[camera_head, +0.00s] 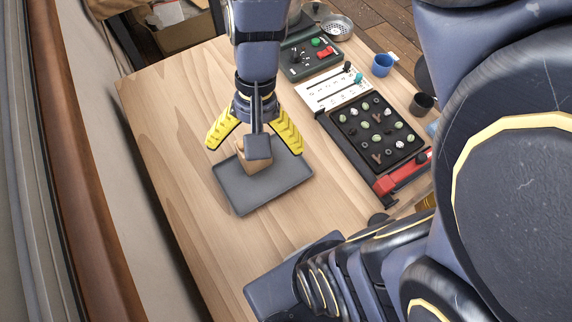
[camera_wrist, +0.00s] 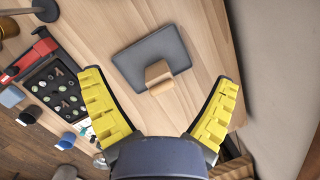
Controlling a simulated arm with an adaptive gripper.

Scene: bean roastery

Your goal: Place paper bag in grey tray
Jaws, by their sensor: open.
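The grey tray (camera_head: 250,194) lies flat on the wooden table in the head view; the wrist view also shows the tray (camera_wrist: 137,58). The tan paper bag (camera_head: 257,165) stands in the tray, towards its far edge, partly hidden behind my wrist parts in the head view. The bag also shows in the wrist view (camera_wrist: 158,76), over the tray's near edge. My gripper (camera_head: 254,145) has its yellow fingers spread wide. It is above the bag with one finger on each side, apart from it. In the wrist view my gripper (camera_wrist: 160,95) holds nothing.
A black board with small pieces (camera_head: 375,132) sits right of the tray, with a red part (camera_head: 402,174) at its corner. A white panel (camera_head: 334,90), a dark control box (camera_head: 309,54) and a blue cup (camera_head: 382,65) stand farther back. The table left of the tray is clear.

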